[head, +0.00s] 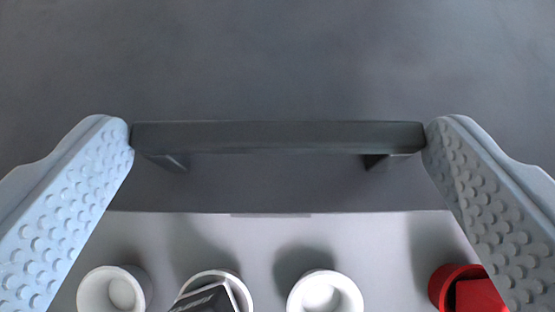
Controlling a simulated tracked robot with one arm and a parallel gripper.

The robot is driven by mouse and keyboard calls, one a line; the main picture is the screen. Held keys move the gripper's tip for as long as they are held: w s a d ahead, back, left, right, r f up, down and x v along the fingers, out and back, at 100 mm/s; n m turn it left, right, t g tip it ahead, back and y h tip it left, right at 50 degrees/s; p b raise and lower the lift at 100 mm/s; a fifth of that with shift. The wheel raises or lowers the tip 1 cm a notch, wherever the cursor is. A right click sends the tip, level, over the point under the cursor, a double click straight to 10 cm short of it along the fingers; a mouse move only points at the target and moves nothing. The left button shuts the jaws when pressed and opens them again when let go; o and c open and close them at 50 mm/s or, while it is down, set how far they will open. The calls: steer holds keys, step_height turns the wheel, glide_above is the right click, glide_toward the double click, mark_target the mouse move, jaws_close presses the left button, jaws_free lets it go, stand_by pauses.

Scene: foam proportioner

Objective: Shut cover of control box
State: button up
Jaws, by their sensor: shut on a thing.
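My gripper (278,138) has its two studded pale grey fingers at the left and right. They are shut on the ends of a dark bar handle (278,136), which lies level across the picture between them. Two short dark legs run from the handle. The handle appears to belong to the cover of the control box, but the cover's outline cannot be told from the dark grey behind it. A light grey panel (270,235), likely of the control box, shows below the handle.
Along the bottom edge, the panel carries white round parts (113,290), (325,293), a white ring with a black piece (212,297) and a red round part (468,290). All are cut off by the frame. The plain dark grey area (280,60) above is clear.

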steer(key=s+r+b, duration=0.2)
steer(key=s+b, duration=0.3)
steer(key=s, duration=1)
steer(key=shift+s+r+b, duration=0.2)
steer(key=shift+r+b, duration=0.15)
steer(key=shift+b, duration=0.05)
steer(key=o, duration=1.1)
steer(key=shift+s+r, duration=0.1)
steer(key=shift+s, duration=0.15)
steer(key=shift+w, duration=0.15)
steer(key=b+v, duration=0.1)
steer(key=v, duration=1.3)
steer(key=shift+b, duration=0.3)
steer(key=s+r+t+b, duration=0.5)
steer(key=s+r+t, duration=0.1)
steer(key=r, duration=0.1)
steer(key=shift+a+r, duration=0.15)
steer(key=shift+r, duration=0.05)
